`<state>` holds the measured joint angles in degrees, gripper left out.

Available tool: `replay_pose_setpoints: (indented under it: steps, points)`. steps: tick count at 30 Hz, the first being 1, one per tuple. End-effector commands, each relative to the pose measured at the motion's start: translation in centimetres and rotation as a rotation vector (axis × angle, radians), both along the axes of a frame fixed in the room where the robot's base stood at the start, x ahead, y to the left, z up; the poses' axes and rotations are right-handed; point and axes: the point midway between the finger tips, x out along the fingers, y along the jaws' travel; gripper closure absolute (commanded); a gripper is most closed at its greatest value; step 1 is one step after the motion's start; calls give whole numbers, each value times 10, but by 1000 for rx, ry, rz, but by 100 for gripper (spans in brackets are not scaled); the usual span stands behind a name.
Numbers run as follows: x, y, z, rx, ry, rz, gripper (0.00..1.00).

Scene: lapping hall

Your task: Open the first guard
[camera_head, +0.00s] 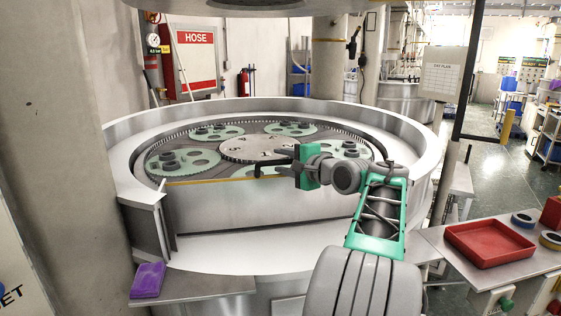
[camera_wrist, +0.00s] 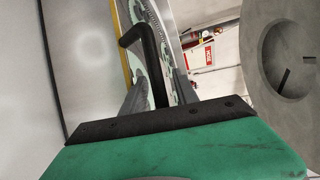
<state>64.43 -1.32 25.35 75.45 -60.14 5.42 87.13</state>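The guard (camera_head: 262,206) is a curved grey panel with a yellow strip along its top edge. It stands upright at the front of the round lapping machine. A black bar handle (camera_head: 262,171) rises at its top edge. My gripper (camera_head: 286,161), with a green body, is at this handle from the right. In the wrist view the handle (camera_wrist: 149,58) reaches in between the two grey fingers of my gripper (camera_wrist: 158,88). The fingers stand apart, and I cannot tell whether either touches it. The guard (camera_wrist: 85,50) fills the left of the wrist view.
The machine's white rim (camera_head: 410,150) surrounds toothed green discs (camera_head: 182,162). A purple cloth (camera_head: 148,280) lies on a ledge at the front left. A red tray (camera_head: 489,243) sits on a bench at the right. A thick column (camera_head: 60,130) stands at the left.

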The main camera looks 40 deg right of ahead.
Motion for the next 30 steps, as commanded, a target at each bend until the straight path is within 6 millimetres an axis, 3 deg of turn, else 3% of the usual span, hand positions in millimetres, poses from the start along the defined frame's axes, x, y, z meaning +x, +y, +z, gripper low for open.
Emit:
replay_pose_setpoints:
  steps: [2,15,30]
  points:
    - [0,1,0,0,0,2,64]
    - [1,2,0,0,1,4,100]
    - [1,2,-1,1,2,4,100]
